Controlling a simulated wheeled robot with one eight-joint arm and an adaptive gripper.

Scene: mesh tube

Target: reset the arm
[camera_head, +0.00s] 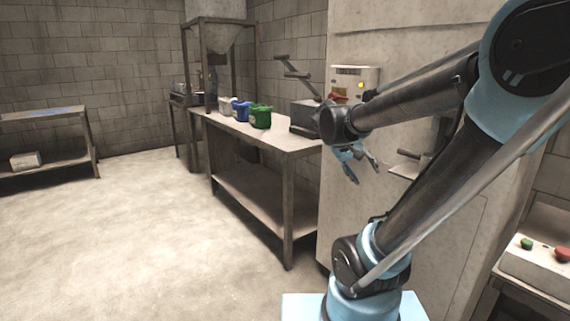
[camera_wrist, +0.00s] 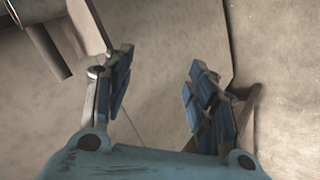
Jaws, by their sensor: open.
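My gripper (camera_head: 362,167) hangs from the end of my raised arm in the head view, in front of the large beige cabinet and right of the workbench. Its fingers are spread. In the wrist view my gripper (camera_wrist: 155,95) shows two blue-padded fingers set well apart, with nothing between them. Floor and a pale surface show beyond the fingers. My arm hides part of the cabinet.
A workbench (camera_head: 285,139) holds a green container (camera_head: 261,117), a blue one (camera_head: 241,111) and a white one (camera_head: 225,105). A beige cabinet (camera_head: 440,240) stands close behind my arm. A control box (camera_head: 540,245) with buttons sits at lower right.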

